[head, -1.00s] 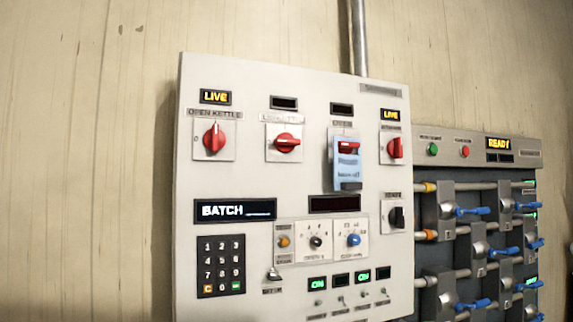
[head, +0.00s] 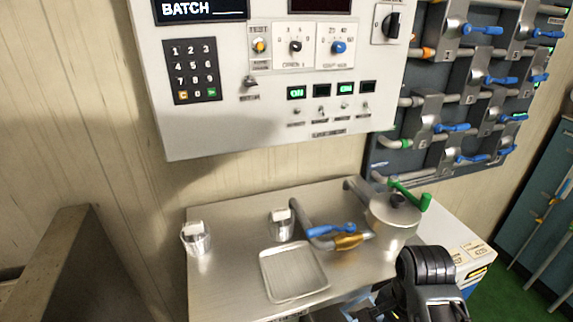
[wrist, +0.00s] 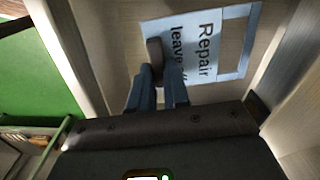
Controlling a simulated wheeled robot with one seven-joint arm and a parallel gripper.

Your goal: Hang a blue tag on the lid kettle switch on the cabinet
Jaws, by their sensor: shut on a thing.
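In the wrist view a pale blue tag (wrist: 232,42) carries the words "Repair" and "leave", with the rest of its text hidden behind a finger. My gripper (wrist: 163,72) is shut on the tag at its edge. In the head view my arm reaches in at the bottom right, and the gripper's tips are hard to make out at the bottom edge. The white cabinet (head: 240,125) shows only its lower part: keypad, small knobs and toggles. The lid kettle switch and the other red switches are out of view above.
Below the cabinet a steel table (head: 225,290) holds a shallow tray (head: 293,273), two small cups (head: 196,238) (head: 282,224), a blue-handled pipe and a lidded pot (head: 392,218). A valve panel (head: 480,90) with blue levers stands at right.

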